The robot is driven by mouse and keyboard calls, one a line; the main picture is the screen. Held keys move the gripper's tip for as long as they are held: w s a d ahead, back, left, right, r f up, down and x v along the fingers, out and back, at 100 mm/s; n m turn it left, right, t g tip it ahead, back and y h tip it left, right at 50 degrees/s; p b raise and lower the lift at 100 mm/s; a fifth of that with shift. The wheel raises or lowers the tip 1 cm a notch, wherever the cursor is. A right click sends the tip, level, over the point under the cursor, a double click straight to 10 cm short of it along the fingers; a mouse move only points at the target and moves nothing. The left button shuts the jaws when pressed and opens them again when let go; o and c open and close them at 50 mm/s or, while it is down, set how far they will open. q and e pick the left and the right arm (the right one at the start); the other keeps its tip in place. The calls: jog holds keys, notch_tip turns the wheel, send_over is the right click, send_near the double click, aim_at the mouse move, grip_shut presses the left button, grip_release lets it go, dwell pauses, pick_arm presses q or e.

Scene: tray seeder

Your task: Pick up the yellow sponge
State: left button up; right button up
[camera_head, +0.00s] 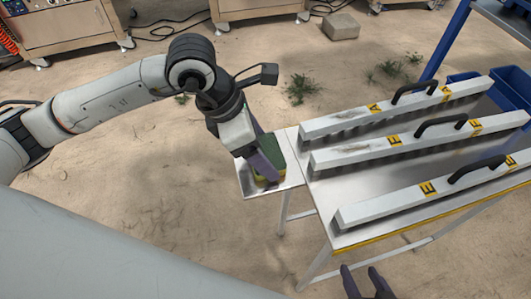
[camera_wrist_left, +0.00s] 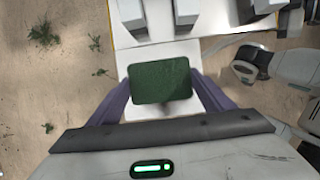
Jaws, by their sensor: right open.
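My right gripper (camera_head: 368,284) is open and empty at the bottom edge, in front of the table.
Three long white bars with black handles lie on the steel table (camera_head: 318,192) right of the shelf; the nearest bar (camera_head: 385,208) is at the front. Blue bins (camera_head: 510,88) and a blue frame stand at the right. A stone block (camera_head: 341,27) lies on the sandy floor.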

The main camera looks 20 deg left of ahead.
pick_arm(q)
jog(key=c, duration=0.4)
notch_tip(320, 180, up, 10)
jog(key=p, duration=0.1)
dwell(0.4)
jog(key=o, duration=0.3)
jog(key=shift+c, duration=1.3)
